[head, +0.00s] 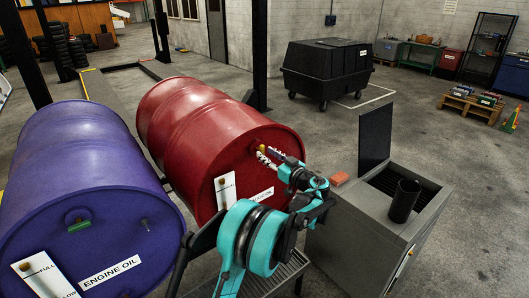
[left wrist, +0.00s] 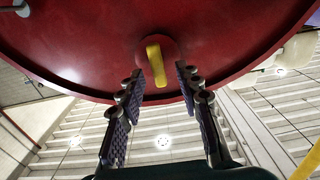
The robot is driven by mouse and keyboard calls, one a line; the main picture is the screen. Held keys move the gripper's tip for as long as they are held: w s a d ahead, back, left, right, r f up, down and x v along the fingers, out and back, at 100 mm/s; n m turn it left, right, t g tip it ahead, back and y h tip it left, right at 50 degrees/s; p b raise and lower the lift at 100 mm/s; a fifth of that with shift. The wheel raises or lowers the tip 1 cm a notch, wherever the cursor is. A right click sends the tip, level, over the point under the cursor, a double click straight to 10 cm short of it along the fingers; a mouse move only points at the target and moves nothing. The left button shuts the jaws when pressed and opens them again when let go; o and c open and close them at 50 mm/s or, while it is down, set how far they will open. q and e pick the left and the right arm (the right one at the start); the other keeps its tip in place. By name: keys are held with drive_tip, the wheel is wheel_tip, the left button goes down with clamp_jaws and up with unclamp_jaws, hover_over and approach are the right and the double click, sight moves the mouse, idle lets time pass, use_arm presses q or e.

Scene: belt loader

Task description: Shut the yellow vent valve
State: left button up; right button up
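The yellow vent valve (head: 262,149) is a small lever on the front face of the red drum (head: 205,115). In the left wrist view the yellow lever (left wrist: 156,63) sits on a round red boss, nearly upright in the picture and slightly tilted. My left gripper (head: 269,156) is at the drum face, right at the valve. In the left wrist view my left gripper (left wrist: 159,75) is open, with one finger on each side of the lever and a gap to both. Its arm hides part of the drum's label. My right gripper is not in view.
A purple drum (head: 80,185) marked ENGINE OIL, with a green handle (head: 79,226), lies to the left. A grey cabinet (head: 360,240) with a raised lid and a black cup (head: 403,200) stands right of my arm. A black wheeled bin (head: 325,70) stands behind. Open floor lies beyond.

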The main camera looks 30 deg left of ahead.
sight(264, 151)
use_arm(q)
drive_tip(key=x, duration=0.2)
drive_tip(key=shift+w+a+f, duration=0.15)
drive_tip(key=shift+w+a, duration=0.05)
drive_tip(key=shift+w+a+b, duration=0.2)
drive_tip(key=shift+a+b, duration=0.1)
drive_tip(key=shift+a, duration=0.25)
clamp_jaws()
